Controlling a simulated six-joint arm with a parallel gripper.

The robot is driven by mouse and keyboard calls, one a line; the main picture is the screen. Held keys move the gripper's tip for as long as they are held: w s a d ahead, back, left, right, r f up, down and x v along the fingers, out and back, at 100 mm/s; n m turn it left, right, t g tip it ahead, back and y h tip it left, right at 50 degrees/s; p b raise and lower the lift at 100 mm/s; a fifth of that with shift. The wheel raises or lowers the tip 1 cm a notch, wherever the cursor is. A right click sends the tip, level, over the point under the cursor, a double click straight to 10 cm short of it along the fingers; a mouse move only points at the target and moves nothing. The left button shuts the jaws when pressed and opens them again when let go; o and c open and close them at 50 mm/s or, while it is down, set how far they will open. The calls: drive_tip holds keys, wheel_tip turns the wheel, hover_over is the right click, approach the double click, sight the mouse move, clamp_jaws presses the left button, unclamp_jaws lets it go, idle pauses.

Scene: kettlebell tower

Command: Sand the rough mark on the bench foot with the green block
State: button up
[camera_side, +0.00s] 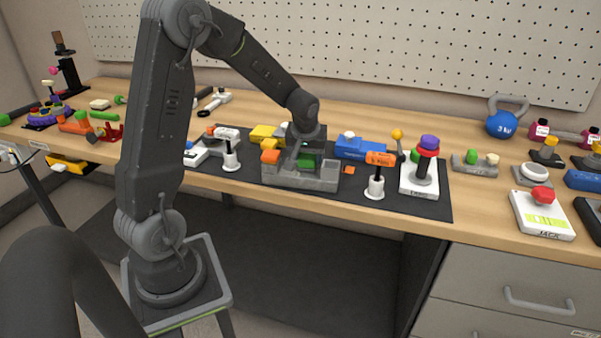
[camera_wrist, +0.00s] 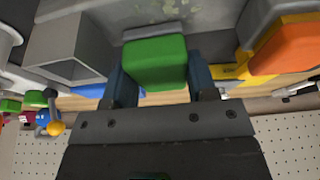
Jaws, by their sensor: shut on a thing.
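The green block (camera_wrist: 155,62) is between the two dark fingers of my gripper (camera_wrist: 160,78) in the wrist view, which are shut on it. A grey strip (camera_wrist: 152,33) lies along its far edge. Beyond it, a grey surface with a pale, scuffed patch (camera_wrist: 165,8) is cut off by the top of the view; this looks like the rough mark. In the side view my gripper (camera_side: 306,150) reaches down into a grey compartmented piece (camera_side: 300,182), and part of the green block (camera_side: 308,162) shows there. I cannot tell whether the block touches the scuffed surface.
The grey piece stands on a dark mat (camera_side: 425,205). An orange block (camera_side: 270,156), yellow block (camera_side: 263,134) and blue block (camera_side: 362,148) are close around my gripper.

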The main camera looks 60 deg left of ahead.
drive_tip(key=shift+a, duration=0.1)
drive_tip(key=shift+s+a, duration=0.75)
drive_tip(key=shift+s, duration=0.3)
drive_tip(key=shift+f, duration=0.1)
drive_tip(key=shift+w+d, duration=0.1)
drive_tip(key=shift+w+d, duration=0.8)
drive_tip(key=shift+w, duration=0.1)
drive_tip(key=shift+s+a, duration=0.85)
drive_tip(key=shift+s, duration=0.15)
drive_tip(key=shift+w, duration=0.15)
drive_tip(key=shift+w+d, duration=0.8)
drive_tip(key=shift+w, duration=0.15)
